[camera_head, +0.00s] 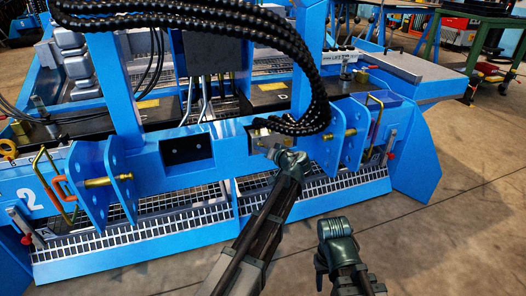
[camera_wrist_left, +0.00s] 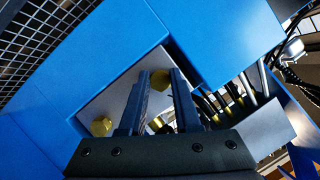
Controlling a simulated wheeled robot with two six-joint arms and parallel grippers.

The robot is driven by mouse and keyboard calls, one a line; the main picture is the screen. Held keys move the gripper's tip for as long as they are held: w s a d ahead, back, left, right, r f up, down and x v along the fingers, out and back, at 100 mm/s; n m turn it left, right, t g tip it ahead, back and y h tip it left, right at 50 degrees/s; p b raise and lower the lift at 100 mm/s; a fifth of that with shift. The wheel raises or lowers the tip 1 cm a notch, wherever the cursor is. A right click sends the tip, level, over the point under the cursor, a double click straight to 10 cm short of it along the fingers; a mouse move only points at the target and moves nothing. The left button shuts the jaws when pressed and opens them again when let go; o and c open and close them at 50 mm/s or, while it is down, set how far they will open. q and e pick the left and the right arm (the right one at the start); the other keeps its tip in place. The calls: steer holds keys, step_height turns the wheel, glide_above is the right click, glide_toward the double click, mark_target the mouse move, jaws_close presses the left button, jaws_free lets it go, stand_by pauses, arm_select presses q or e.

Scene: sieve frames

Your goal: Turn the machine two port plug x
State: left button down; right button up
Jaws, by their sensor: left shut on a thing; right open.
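The port panel, a pale plate set in the blue machine (camera_head: 205,150), shows at the centre (camera_head: 258,141), and in the left wrist view (camera_wrist_left: 112,96). My left gripper (camera_head: 290,158) is at this panel. In the left wrist view its two fingers stand around a yellow brass plug (camera_wrist_left: 160,80) between the fingertips, and it is shut on that plug. Another brass plug (camera_wrist_left: 101,125) sits on the panel left of the fingers. A further brass piece (camera_wrist_left: 156,124) shows lower down, partly hidden. Which plug is port x cannot be read. My right gripper (camera_head: 336,228) is open and empty over the floor.
Black ribbed hoses (camera_head: 300,60) hang down close above my left gripper. Blue brackets with brass pins (camera_head: 350,140) stand on both sides. A mesh step (camera_head: 180,222) runs along the machine's front. The concrete floor (camera_head: 440,235) at the right is clear.

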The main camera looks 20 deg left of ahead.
arm_select(q)
steer(key=c, duration=0.6)
jaws_free()
steer(key=shift+s, duration=0.1)
arm_select(e)
steer(key=shift+d, duration=0.1)
